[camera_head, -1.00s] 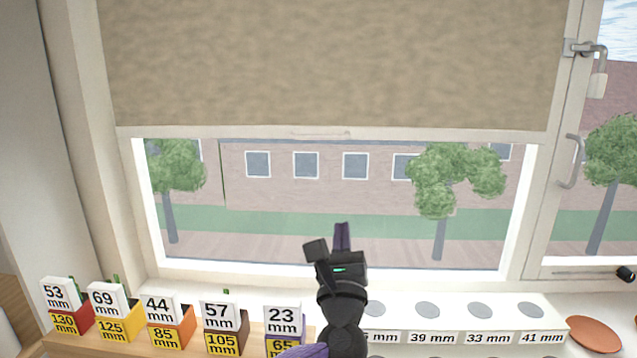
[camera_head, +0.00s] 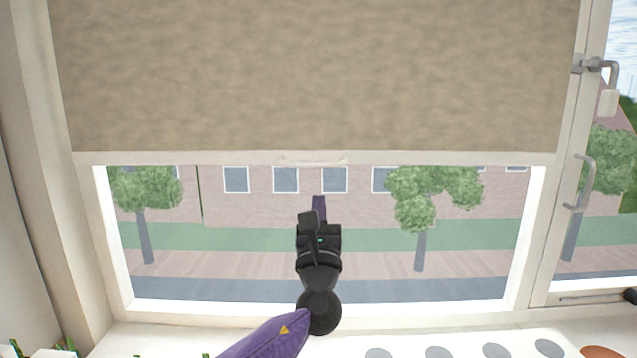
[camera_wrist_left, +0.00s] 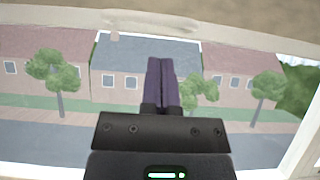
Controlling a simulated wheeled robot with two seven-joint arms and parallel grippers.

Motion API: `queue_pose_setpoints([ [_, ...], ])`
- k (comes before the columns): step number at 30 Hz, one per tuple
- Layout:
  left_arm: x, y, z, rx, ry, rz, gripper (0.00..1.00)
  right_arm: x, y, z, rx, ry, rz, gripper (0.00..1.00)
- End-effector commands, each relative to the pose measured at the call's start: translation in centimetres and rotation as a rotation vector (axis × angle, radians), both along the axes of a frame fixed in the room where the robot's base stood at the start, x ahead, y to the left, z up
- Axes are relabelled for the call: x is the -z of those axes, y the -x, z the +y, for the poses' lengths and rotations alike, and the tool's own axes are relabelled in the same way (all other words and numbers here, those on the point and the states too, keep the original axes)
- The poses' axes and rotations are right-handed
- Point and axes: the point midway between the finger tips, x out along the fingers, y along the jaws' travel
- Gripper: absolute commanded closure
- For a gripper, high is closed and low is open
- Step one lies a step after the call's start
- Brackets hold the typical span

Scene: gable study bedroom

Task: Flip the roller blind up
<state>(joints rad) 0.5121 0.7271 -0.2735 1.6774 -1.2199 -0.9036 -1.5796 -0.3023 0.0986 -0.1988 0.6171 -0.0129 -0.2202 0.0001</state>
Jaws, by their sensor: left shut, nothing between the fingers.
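The tan roller blind (camera_head: 310,75) hangs over the upper part of the window, with a pale bottom bar (camera_head: 430,159) and a small pull handle (camera_head: 313,160) in its middle. My left gripper (camera_head: 319,200) is in front of the window, pointing up, with its fingertips a little below the handle in the head view. It is shut and empty; the left wrist view shows its two purple fingers (camera_wrist_left: 162,82) side by side. In that view the blind's handle (camera_wrist_left: 165,24) lies above the fingertips, apart from them. My right gripper is not in view.
The window frame (camera_head: 545,250) surrounds the glass. A window catch (camera_head: 596,66) and a curved handle (camera_head: 585,183) are on the right. Below is a white sill with a row of grey discs (camera_head: 438,353) and a reddish-brown dish (camera_head: 600,352) at the right.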

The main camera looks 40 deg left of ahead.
Motion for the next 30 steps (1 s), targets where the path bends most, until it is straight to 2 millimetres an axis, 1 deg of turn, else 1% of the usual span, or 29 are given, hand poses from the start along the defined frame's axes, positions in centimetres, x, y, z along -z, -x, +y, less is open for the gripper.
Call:
queue_pose_setpoints([
  [1,-0.7,-0.6,0.6,-0.002,0.0,-0.003,1.0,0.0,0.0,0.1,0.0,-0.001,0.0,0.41],
  [4,-1.7,-1.8,1.6,-0.001,0.002,-0.003,1.0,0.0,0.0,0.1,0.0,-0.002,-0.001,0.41],
  [6,-2.1,-2.4,2.1,-0.001,0.001,-0.001,1.0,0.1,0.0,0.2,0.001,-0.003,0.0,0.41],
  [10,-2.8,-3.2,2.7,0.0,0.002,-0.001,1.0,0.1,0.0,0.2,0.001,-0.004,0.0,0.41],
  [23,-3.0,-3.4,2.8,0.001,0.002,0.0,1.0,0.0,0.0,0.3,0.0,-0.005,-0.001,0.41],
  [26,-3.7,-3.7,2.8,0.002,0.003,-0.001,1.0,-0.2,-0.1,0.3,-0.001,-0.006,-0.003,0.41],
  [29,-5.3,-4.4,2.8,0.001,0.003,-0.003,1.0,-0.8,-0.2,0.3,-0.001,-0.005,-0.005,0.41],
  [30,-6.2,-4.8,2.8,0.001,0.003,-0.004,1.0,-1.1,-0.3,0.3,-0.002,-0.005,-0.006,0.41],
])
